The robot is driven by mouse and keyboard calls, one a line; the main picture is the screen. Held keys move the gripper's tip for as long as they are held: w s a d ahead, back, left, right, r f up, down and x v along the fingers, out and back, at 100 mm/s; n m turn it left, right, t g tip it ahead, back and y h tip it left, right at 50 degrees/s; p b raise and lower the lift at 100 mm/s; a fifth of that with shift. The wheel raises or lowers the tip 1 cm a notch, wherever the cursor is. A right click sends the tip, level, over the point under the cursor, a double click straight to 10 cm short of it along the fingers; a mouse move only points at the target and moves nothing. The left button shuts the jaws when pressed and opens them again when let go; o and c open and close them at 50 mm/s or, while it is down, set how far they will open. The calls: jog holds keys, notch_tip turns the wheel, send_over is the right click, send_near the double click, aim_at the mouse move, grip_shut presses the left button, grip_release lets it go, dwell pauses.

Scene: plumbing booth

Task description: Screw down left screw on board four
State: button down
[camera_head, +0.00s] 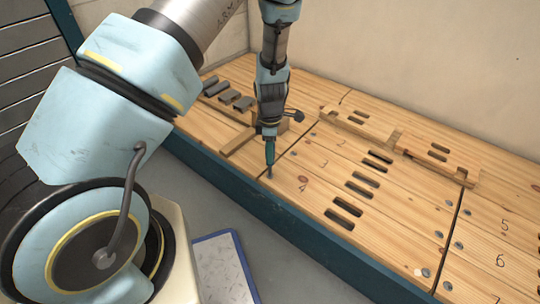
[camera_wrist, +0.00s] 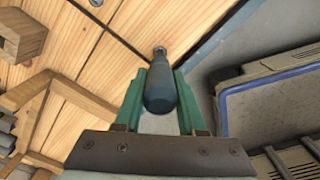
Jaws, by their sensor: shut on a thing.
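My gripper (camera_head: 269,131) is shut on a dark teal, bottle-shaped tool (camera_head: 270,152) that points down, nearly upright. In the wrist view, the green fingers of my gripper (camera_wrist: 160,76) sit on either side of its handle (camera_wrist: 160,92). The left screw cannot be made out there; the tool's end covers that spot. Whether the tool touches a screw cannot be told.
Wooden blocks and a rail (camera_head: 240,140) stand left of the tool, with dark metal pieces (camera_head: 225,95) behind. Slotted wooden bars (camera_head: 437,155) lie on the boards at the right. A blue-rimmed case (camera_head: 222,268) is on the floor below the bench's blue front edge (camera_head: 300,235).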

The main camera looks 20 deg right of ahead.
jog(key=m+p, duration=0.1)
jog(key=m, duration=0.2)
jog(key=m+p, duration=0.1)
jog(key=m, duration=0.2)
jog(key=shift+r+m, duration=0.2)
jog(key=shift+m, duration=0.1)
jog(key=m, duration=0.3)
jog(key=shift+p, duration=0.35)
jog(key=shift+f+m, duration=0.2)
jog(key=shift+m, duration=0.1)
jog(key=shift+n+p, duration=0.5)
jog(key=shift+n, duration=0.2)
jog(key=shift+r, duration=0.2)
notch_tip(320, 180, up, 8)
jog(key=p, duration=0.6)
jog(key=shift+f+p, duration=0.15)
jog(key=shift+p, duration=0.2)
